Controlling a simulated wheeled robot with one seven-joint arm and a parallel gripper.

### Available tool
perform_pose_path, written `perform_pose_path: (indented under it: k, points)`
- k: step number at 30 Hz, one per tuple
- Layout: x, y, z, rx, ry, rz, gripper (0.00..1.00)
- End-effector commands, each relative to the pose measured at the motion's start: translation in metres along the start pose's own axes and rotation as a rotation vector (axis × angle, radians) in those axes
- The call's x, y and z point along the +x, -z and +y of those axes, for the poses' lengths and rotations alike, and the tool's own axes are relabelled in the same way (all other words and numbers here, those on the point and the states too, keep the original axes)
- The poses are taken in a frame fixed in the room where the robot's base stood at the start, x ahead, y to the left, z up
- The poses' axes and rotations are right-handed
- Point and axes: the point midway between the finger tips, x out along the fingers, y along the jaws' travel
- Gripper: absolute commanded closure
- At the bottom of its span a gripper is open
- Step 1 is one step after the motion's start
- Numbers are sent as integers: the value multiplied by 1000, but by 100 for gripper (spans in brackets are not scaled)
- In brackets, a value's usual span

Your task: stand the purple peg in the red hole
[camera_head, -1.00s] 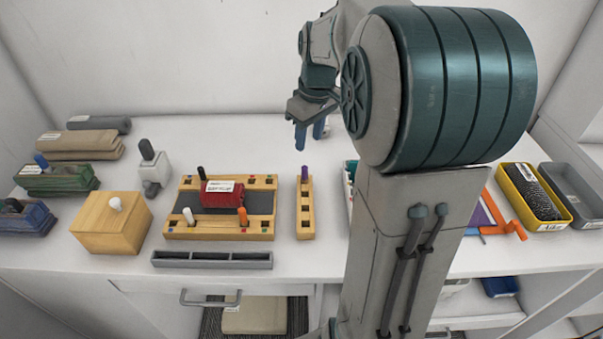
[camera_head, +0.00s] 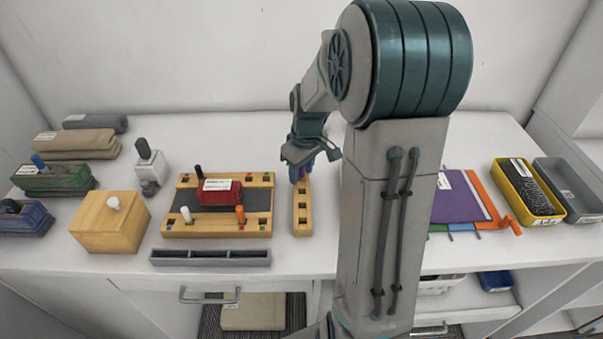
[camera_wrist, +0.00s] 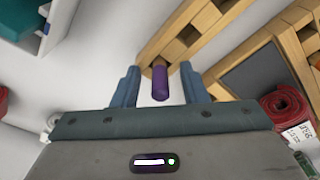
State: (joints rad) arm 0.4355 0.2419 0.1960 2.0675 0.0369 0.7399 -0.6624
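The purple peg (camera_wrist: 160,82) stands in the narrow wooden strip, between my fingers in the wrist view. My gripper (camera_wrist: 160,90) is open around it, with a visible gap on both sides. In the head view my gripper (camera_head: 301,172) is over the far end of the strip (camera_head: 302,222) and mostly hides the peg. The wooden board (camera_head: 218,228) to the left holds a black peg (camera_head: 199,172), a white peg (camera_head: 186,214) and an orange peg (camera_head: 240,213). Small coloured marks show on its rails; I cannot tell for sure which marks the red hole.
A red labelled roll (camera_head: 220,192) lies on the board's dark middle. A grey tray (camera_head: 210,257) lies in front of it, and a wooden box (camera_head: 110,222) with a white knob stands to the left. A yellow bin (camera_head: 528,188) is far right. My arm covers the middle-right of the table.

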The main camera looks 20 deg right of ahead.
Motion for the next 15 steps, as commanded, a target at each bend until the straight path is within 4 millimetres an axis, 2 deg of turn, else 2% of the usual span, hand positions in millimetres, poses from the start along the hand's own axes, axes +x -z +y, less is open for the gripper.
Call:
perform_pose_path:
  k: [4,8,9,15]
  points:
    - [0,0,0,0,0,0,61]
    - [0,0,0,0,0,0,97]
    - [0,0,0,0,0,0,100]
    - [0,0,0,0,0,0,100]
